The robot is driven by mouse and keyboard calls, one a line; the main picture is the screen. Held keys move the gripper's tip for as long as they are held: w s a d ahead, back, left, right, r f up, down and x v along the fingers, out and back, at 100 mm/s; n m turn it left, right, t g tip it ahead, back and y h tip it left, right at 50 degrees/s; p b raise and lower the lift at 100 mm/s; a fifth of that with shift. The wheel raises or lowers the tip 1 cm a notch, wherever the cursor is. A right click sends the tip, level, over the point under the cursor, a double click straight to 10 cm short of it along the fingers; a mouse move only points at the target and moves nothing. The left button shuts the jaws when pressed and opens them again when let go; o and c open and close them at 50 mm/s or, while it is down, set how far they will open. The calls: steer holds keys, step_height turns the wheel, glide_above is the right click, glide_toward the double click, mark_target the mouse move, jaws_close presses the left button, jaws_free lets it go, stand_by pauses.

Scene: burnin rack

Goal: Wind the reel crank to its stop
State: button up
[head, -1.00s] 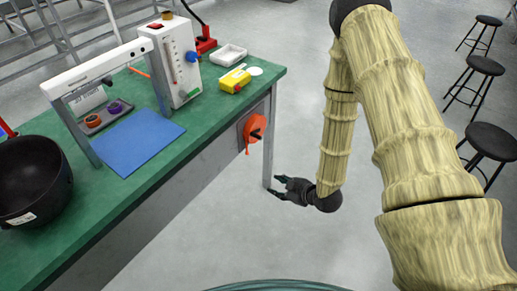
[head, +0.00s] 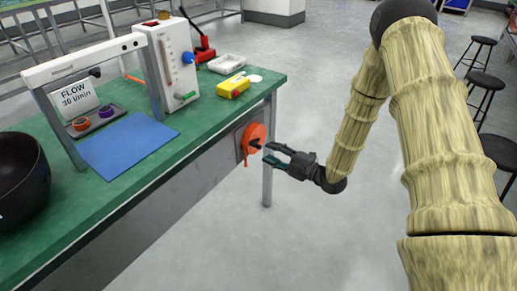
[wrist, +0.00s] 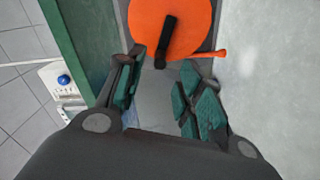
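The orange reel (head: 250,142) is mounted on the front side of the green-topped bench, near its right end. Its dark crank handle (head: 256,143) sticks out from the reel's face. In the wrist view the round orange reel (wrist: 190,22) fills the top middle, with the black crank handle (wrist: 166,42) across it. My gripper (head: 274,156) is open and empty, just right of the reel in the head view. In the wrist view my gripper (wrist: 160,70) has its two fingers apart, with the handle's near end just beyond the gap between the fingertips.
A bench leg (head: 267,185) stands below the reel.

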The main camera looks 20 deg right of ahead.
mark_target(261, 147)
steer(key=shift+x, duration=3.1)
jaws_close()
